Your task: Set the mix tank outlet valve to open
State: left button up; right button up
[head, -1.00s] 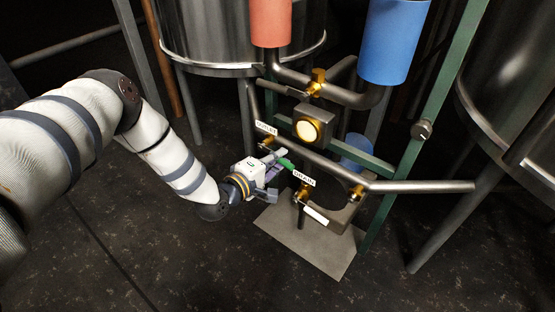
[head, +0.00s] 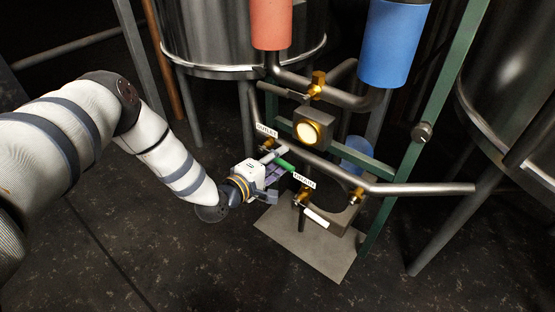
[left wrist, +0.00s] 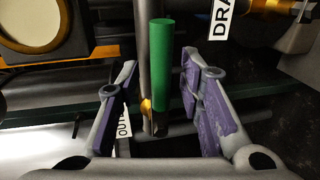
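The outlet valve has a green lever handle (head: 285,163) beside the OUTLET label (head: 266,131). My right gripper is out of view.
The drain valve's white handle (head: 315,215) hangs just below right of my gripper, beside its label (head: 304,180). A round lit gauge (head: 308,131) sits above. A steel pipe (head: 420,188) runs right. Open floor lies at the lower left.

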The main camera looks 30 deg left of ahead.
pick_arm(q)
jog(key=d+v, duration=0.1)
jog(key=v, duration=1.1)
jog(key=shift+a, duration=0.45)
